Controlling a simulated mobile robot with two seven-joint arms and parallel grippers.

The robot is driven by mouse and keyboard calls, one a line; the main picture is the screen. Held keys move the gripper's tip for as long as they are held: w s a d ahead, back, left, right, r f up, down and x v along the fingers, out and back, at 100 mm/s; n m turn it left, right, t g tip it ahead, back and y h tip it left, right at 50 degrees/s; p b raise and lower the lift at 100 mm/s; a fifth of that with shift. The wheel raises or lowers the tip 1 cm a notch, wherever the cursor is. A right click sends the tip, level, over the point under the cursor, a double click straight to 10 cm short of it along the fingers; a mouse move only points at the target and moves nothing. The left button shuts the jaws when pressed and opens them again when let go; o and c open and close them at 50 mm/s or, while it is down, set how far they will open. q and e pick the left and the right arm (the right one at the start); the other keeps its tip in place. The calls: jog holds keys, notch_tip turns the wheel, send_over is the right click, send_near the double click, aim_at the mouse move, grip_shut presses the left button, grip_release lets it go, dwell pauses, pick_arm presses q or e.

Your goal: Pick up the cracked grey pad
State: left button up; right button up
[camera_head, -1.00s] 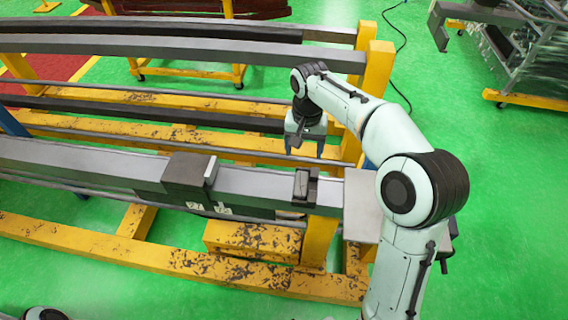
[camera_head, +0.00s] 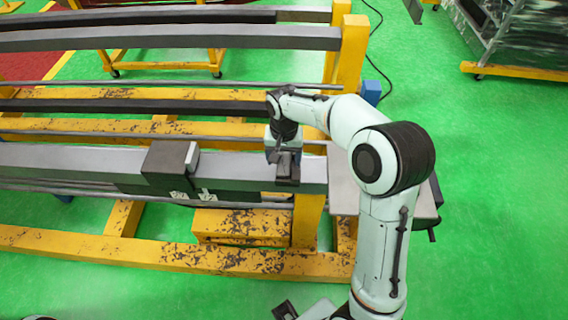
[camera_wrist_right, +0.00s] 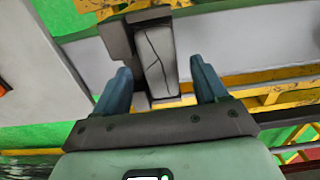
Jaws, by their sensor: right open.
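The cracked grey pad (camera_wrist_right: 155,55) shows in the right wrist view as a light grey block with dark crack lines, beside a dark bracket (camera_wrist_right: 118,42). My right gripper (camera_wrist_right: 161,68) is open, with one blue finger on each side of the pad's near part and visible gaps between. In the head view the right gripper (camera_head: 282,153) is over the right end of the grey beam (camera_head: 230,165), at the small dark holder (camera_head: 288,174); the pad's face is not clear there.
A larger dark block (camera_head: 168,165) sits on the same beam to the left. Yellow rack posts (camera_head: 307,220) and beams surround the work. A grey plate (camera_head: 343,185) lies just right of the beam's end. Green floor is open on the right.

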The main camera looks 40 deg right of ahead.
jog(key=shift+f, duration=0.7)
jog(key=c, duration=1.2)
jog(key=shift+o, duration=0.2)
